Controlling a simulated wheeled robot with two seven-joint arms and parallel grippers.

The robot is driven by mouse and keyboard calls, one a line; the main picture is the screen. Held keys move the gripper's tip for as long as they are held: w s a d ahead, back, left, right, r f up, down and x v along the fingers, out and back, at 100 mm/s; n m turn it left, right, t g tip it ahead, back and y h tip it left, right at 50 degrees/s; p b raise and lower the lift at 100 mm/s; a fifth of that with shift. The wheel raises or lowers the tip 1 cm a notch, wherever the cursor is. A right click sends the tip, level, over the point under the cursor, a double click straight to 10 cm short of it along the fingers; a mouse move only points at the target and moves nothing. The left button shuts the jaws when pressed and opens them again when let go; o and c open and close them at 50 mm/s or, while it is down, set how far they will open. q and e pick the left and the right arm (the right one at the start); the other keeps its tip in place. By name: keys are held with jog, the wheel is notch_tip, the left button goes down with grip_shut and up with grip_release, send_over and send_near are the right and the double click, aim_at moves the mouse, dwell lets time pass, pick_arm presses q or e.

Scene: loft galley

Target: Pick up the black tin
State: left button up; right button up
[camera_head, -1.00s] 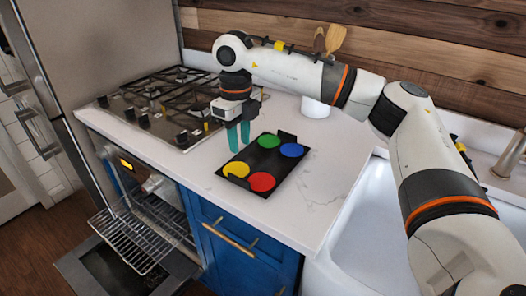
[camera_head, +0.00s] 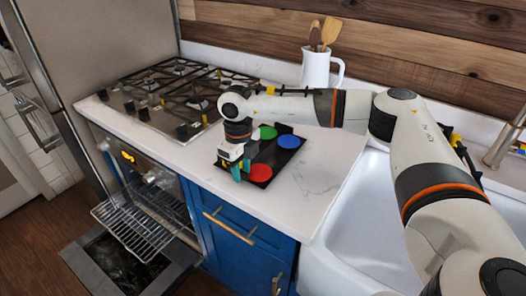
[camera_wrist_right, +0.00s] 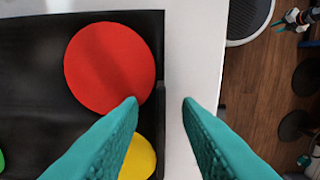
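The black tin (camera_head: 283,159) is a flat dark tray on the white counter, with round red, blue and green discs showing in the head view. In the right wrist view the tin (camera_wrist_right: 35,70) fills the left side, with a red disc (camera_wrist_right: 110,67) and part of a yellow one (camera_wrist_right: 138,160). My right gripper (camera_head: 238,170) is at the tin's near left end. In the wrist view its teal fingers (camera_wrist_right: 160,102) are open, one over the tin and one beyond its edge, over the counter. Nothing is between them but the tin's edge. My left gripper is out of view.
A gas stove (camera_head: 165,95) stands left of the tin, above an open oven with a pulled-out rack (camera_head: 138,222). A white jug (camera_head: 317,68) with wooden utensils stands behind. A white sink (camera_head: 365,215) lies to the right. Counter between tin and sink is clear.

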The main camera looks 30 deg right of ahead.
grip_shut()
jog(key=shift+r, duration=0.1)
